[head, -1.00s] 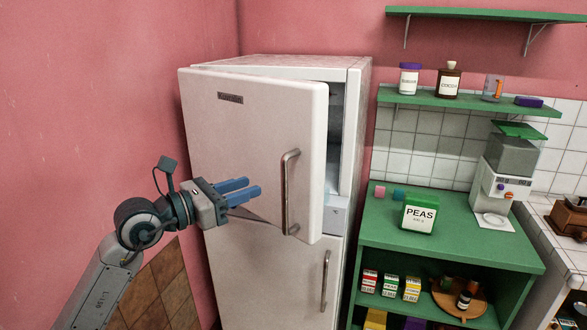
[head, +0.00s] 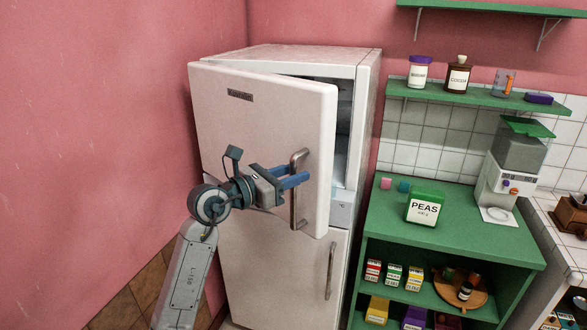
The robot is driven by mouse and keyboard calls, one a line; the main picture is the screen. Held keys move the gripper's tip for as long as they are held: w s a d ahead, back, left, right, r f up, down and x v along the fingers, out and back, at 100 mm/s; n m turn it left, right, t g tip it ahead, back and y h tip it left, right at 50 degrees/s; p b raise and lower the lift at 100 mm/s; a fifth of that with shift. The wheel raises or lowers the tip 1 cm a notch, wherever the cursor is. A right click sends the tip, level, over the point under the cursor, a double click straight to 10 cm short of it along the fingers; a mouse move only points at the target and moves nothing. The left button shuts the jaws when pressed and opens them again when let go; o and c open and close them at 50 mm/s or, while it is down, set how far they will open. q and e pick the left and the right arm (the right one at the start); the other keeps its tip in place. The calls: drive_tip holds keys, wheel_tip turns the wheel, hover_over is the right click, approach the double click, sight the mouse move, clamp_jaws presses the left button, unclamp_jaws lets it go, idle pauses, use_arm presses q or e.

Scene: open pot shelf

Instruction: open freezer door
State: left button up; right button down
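The freezer door (head: 250,125) is the upper door of the white fridge. It stands partly open, swung out on its right side, and a dark gap shows the inside (head: 345,115). Its metal handle (head: 299,222) is upright near the door's right edge. My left gripper (head: 296,177) is at the upper part of this handle, with its blue fingers overlapping the bar. I cannot tell whether they touch or clamp it. The lower fridge door (head: 275,270) is shut. My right gripper is not in view.
A green shelf unit (head: 465,225) stands close to the right of the fridge, with a peas box (head: 424,207) on top. A white coffee grinder (head: 508,175) stands farther right. A pink wall (head: 95,120) is at the left. Room is free in front of the door.

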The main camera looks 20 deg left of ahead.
use_arm(q)
drive_tip(key=shift+w+d, duration=0.15)
drive_tip(key=shift+w, duration=0.05)
clamp_jaws()
drive_tip(key=shift+s, duration=0.15)
